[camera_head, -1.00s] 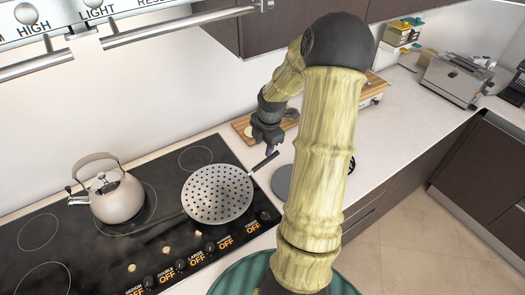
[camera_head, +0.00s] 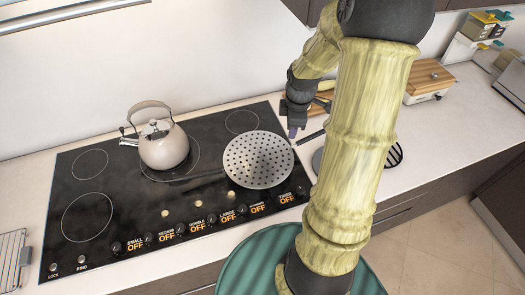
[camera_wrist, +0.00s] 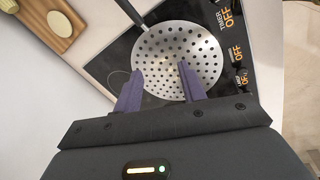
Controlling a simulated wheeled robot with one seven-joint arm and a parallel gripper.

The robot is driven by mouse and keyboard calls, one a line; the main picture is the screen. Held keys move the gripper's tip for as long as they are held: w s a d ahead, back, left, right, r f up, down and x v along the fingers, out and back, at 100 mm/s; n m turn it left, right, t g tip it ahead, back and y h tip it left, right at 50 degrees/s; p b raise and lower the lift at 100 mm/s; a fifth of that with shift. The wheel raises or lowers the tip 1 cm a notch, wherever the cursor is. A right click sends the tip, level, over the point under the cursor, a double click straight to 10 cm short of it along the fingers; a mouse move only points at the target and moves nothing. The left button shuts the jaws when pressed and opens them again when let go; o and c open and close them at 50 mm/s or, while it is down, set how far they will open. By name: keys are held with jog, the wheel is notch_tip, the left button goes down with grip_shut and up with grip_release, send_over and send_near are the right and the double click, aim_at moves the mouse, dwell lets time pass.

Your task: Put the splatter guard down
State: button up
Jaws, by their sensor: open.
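The splatter guard (camera_head: 258,160) is a round, perforated metal disc with a dark handle (camera_head: 310,137). It lies over the right part of the black cooktop, its handle pointing right toward the counter. In the wrist view the splatter guard (camera_wrist: 178,62) shows beyond my fingers, with its handle at the top. My gripper (camera_head: 292,131) is near the handle's end, at the cooktop's right edge. In the wrist view my gripper (camera_wrist: 160,85) has its two purple fingers apart with nothing held between them. Whether the disc rests on a pan cannot be told.
A beige kettle (camera_head: 163,147) stands on the cooktop (camera_head: 90,195), left of the guard. A wooden cutting board (camera_wrist: 55,22) lies on the counter. A slotted utensil (camera_head: 394,155) is partly behind my arm. Counter farther right (camera_head: 465,125) is clear.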

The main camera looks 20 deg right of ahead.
jog(key=s+a+r+m, duration=0.2)
jog(key=s+a+m, duration=0.3)
jog(key=a+m, duration=0.1)
jog(key=s+a+r+m, duration=0.2)
jog(key=s+a+m, duration=0.3)
jog(key=a+m, duration=0.2)
jog(key=shift+s+a+r+t, duration=0.15)
jog(key=shift+a+r+t, duration=0.2)
jog(key=shift+a, duration=0.7)
jog(key=shift+f, duration=0.1)
